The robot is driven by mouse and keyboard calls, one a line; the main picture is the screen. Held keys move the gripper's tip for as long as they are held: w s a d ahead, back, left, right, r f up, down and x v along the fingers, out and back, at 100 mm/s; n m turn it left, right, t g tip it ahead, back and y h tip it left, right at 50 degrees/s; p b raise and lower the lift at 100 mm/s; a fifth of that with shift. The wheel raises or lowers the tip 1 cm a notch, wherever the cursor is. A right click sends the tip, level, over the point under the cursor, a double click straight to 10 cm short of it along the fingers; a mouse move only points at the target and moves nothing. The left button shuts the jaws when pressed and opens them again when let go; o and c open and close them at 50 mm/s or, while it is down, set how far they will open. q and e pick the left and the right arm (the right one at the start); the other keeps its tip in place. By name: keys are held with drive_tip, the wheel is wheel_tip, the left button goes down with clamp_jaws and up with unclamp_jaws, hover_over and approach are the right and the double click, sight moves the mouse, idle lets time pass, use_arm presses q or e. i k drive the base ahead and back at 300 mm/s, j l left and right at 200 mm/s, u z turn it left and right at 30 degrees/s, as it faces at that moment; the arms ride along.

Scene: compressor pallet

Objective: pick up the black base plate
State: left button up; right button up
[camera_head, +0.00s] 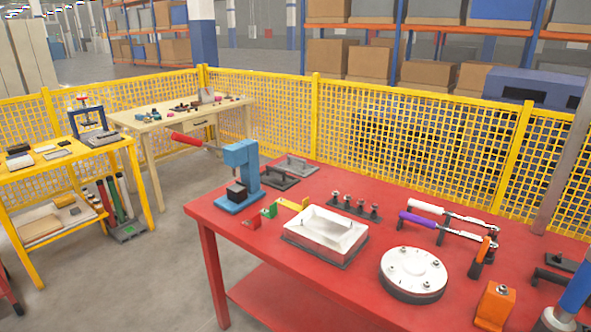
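A flat black plate (277,181) with a raised bar on it lies on the red table (240,225), right of the blue press (241,172). It looks the most like the black base plate, but I cannot be sure. A similar grey plate (298,166) lies just behind it. A dark strip with several upright pegs (355,209) and a dark part (560,275) at the right edge are also on this table. Neither of my grippers shows clearly in this view, and nothing is seen holding the plate.
A white box-shaped part (325,232), a round white-topped disc (413,272), an orange block (495,305) and purple- and white-handled tools crowd the red table. A blue cylinder (577,292) stands at the lower right. Yellow mesh fence (420,125) runs behind. Open floor (165,265) lies left.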

sight(278, 179)
drive_tip(key=i+j+u, duration=0.5)
drive_tip(key=i+u, duration=1)
drive_tip(key=i+j+u, duration=0.1)
drive_tip(key=i, duration=1.7)
drive_tip(key=i+z, duration=0.7)
drive_tip(key=i+j+z, duration=0.1)
drive_tip(key=i+z, duration=0.4)
drive_tip(key=z, duration=0.35)
drive_tip(key=i+z, duration=0.15)
drive_tip(key=z, duration=0.35)
drive_tip(key=i+j+z, duration=0.1)
drive_tip(key=z, duration=0.4)
drive_tip(key=i+j+z, duration=0.2)
drive_tip(key=z, duration=0.3)
drive_tip(key=i+j+z, duration=0.1)
drive_tip(key=z, duration=0.4)
